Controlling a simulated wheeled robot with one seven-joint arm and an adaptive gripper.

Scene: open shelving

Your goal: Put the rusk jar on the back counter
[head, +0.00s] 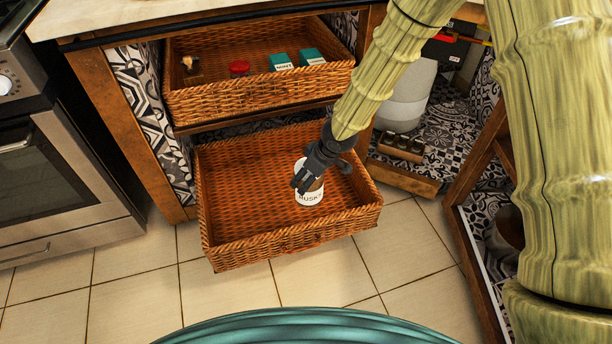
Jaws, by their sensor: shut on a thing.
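The rusk jar (309,198) is a white-labelled jar with lettering that reads roughly "RUSK". It is upright, inside or just above the lower wicker drawer (231,254), towards its right side. I cannot tell whether its base touches the drawer floor. My gripper (306,182) is dark grey, comes down from the upper right and is shut on the top of the jar, hiding its upper part. A pale counter top (120,17) runs along the top of the picture above the drawers; I cannot tell whether it is the back counter.
The upper wicker drawer (260,104) holds a red-lidded jar (239,68), teal boxes (312,57) and a small dark item (191,66). An oven (45,185) stands left. A white canister (408,95) and a rack of small jars (402,146) are right. The tiled floor (320,275) is clear.

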